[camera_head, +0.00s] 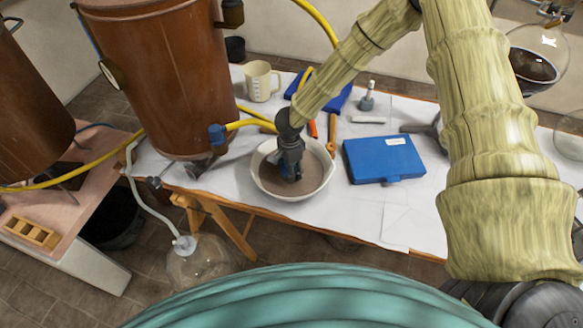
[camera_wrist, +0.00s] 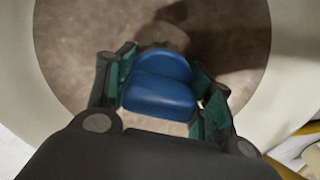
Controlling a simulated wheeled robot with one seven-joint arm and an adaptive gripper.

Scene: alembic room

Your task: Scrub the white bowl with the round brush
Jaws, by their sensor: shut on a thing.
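The white bowl (camera_head: 259,178) stands near the table's front edge, with a brownish-grey inside. In the wrist view its pale wall (camera_wrist: 292,75) surrounds the brown bottom. My gripper (camera_head: 292,172) points down inside the bowl. In the wrist view my gripper (camera_wrist: 158,95) is shut on a blue thing (camera_wrist: 160,92), which seems to be the round brush. The brush's lower end is mostly hidden beneath the blue part, so I cannot tell whether it touches the bowl.
A blue case (camera_head: 384,160) lies right of the bowl. A large copper vessel (camera_head: 165,75) stands left, with yellow hoses near the bowl. A beige measuring jug (camera_head: 260,82) stands behind. A glass flask (camera_head: 200,262) is on the floor. White tabletop at front right is clear.

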